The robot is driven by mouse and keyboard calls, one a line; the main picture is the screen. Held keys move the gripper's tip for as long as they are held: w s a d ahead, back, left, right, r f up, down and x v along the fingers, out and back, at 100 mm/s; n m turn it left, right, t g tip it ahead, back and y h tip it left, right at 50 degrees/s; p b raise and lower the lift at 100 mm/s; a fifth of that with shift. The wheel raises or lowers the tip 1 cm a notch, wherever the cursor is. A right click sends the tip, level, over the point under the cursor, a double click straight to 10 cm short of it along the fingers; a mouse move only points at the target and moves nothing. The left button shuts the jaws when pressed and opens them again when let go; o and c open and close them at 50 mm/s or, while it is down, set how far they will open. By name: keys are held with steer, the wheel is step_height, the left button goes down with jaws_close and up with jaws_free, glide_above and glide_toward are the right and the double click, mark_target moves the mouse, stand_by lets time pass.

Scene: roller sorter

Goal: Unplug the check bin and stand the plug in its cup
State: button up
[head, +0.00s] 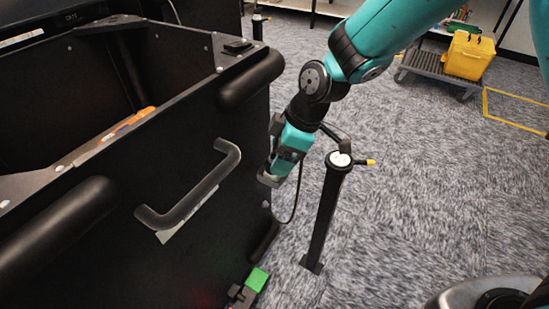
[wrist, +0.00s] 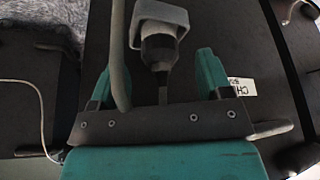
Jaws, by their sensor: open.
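The black bin (head: 100,225) with its curved handle (head: 195,190) fills the left of the head view. My gripper (head: 276,178) is at the right edge of its front. In the wrist view my open gripper (wrist: 155,80) has a teal finger on each side of the dark plug (wrist: 158,50), with gaps showing. The plug sits at a grey square socket (wrist: 165,18). A grey cable (wrist: 119,50) runs beside it, and a thin cable (head: 296,200) hangs below my gripper in the head view. I see no clear cup; a black post (head: 325,215) with a pale top stands right of my gripper.
A yellow-tipped peg (head: 370,162) sticks out from the post top. A green block (head: 257,279) is low by the bin's foot. A yellow container (head: 470,55) rests on a grey cart (head: 425,65) at the back right. The carpet right of the post is clear.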

steer(key=p+v, duration=0.2)
steer(key=v, duration=1.2)
steer(key=shift+r, duration=0.15)
steer(key=s+d+r+m+p, duration=0.1)
steer(key=s+d+r+m, duration=0.15)
steer(key=s, duration=0.45)
steer(key=s+d+r+m, duration=0.1)
steer(key=s+r+m, duration=0.1)
steer(key=s+m, duration=0.35)
steer(key=s+d+r+m+p, duration=0.1)
steer(key=s+d+r+m, duration=0.1)
steer(key=s, duration=0.6)
step_height(320, 180, up, 17)
steer(key=p, duration=1.6)
steer(key=shift+w+a+p, duration=0.2)
steer(key=shift+p, duration=0.2)
